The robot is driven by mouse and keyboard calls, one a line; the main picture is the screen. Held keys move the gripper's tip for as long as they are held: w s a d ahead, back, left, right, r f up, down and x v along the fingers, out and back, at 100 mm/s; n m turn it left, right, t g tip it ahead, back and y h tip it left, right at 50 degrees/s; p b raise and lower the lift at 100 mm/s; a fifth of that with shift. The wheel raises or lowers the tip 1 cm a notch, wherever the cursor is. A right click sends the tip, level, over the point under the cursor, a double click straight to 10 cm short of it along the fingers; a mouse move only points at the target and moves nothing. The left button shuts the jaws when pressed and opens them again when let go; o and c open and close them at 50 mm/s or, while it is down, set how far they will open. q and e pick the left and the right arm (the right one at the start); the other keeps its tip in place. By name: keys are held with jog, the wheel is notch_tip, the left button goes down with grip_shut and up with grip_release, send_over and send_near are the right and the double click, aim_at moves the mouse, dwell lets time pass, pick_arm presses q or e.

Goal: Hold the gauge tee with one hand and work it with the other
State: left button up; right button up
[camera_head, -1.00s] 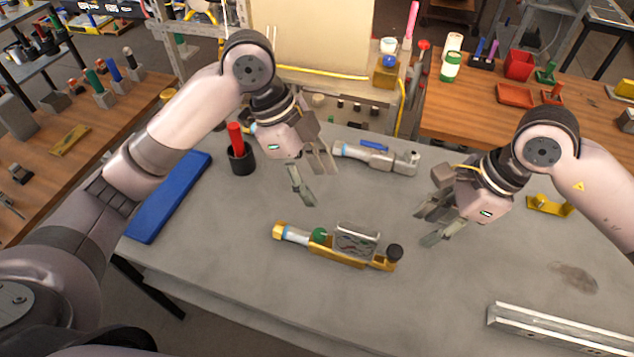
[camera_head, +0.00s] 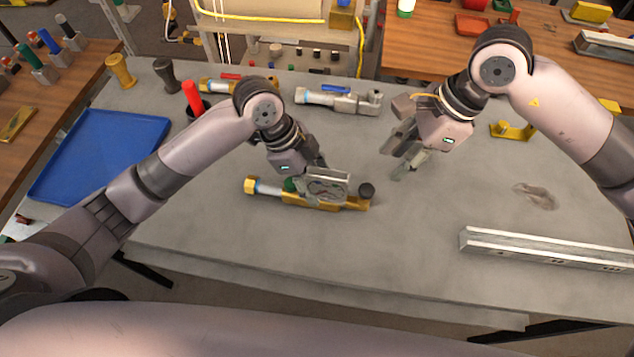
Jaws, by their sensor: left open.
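My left gripper (camera_head: 311,177) is open, right at the tee, just behind and beside the gauge. Its fingertips are partly hidden, and I cannot tell whether they touch the tee. My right gripper (camera_head: 399,157) is open and empty, above the table to the right of and behind the tee.
A valve with a blue handle (camera_head: 336,90) and one with a red handle lie at the back. A blue tray (camera_head: 100,150) is at the left, beside a red-handled tool (camera_head: 194,98). A metal channel (camera_head: 540,248) lies at the front right. The table's middle front is clear.

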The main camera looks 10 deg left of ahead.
pick_arm(q)
jog(key=shift+x, duration=0.8)
grip_shut()
dwell(0.5)
